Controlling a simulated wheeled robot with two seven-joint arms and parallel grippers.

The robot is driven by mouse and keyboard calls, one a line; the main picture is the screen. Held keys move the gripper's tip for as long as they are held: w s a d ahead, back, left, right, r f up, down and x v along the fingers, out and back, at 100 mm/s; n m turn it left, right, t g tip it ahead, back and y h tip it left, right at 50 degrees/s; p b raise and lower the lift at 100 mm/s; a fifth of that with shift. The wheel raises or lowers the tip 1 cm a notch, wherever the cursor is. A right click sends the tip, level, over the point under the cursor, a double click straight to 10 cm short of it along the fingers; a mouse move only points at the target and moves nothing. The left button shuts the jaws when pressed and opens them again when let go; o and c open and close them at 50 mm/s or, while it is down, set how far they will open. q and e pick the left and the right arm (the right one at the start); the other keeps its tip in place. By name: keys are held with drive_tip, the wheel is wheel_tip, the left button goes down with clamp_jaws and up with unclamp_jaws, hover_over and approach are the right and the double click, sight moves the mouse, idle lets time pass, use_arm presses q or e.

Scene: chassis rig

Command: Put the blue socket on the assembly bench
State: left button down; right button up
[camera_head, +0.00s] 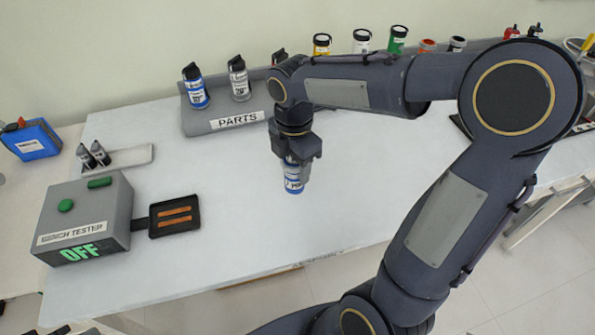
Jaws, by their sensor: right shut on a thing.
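My right gripper (296,158) points down over the middle of the white assembly bench (350,210). It is shut on a blue socket (293,180), a small upright cylinder with a white label. The gripper hides the socket's top. I cannot tell whether its bottom touches the bench. A similar blue cylinder (196,92) stands in the grey PARTS rack (228,120), next to a white-labelled one (239,80). My left gripper is not in view.
A bench tester (85,220) reading OFF stands at the left, with a dark tray (174,216) attached. Behind it is a small holder (125,157) with two dark pieces. A blue box (32,140) is at the far left. Bench around the socket is clear.

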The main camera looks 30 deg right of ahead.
sight(297, 174)
drive_tip(key=shift+w+d+f, duration=0.35)
drive_tip(key=shift+w+f, duration=0.05)
drive_tip(key=shift+f, duration=0.25)
drive_tip(key=f, duration=0.3)
drive_tip(key=shift+w+d+f, duration=0.1)
drive_tip(key=shift+w+d, duration=0.15)
drive_tip(key=shift+d, duration=0.05)
drive_tip(key=shift+f, duration=0.35)
drive_tip(key=shift+f, duration=0.1)
drive_tip(key=o, duration=1.1)
drive_tip(key=shift+f, duration=0.1)
drive_tip(key=shift+o, duration=0.2)
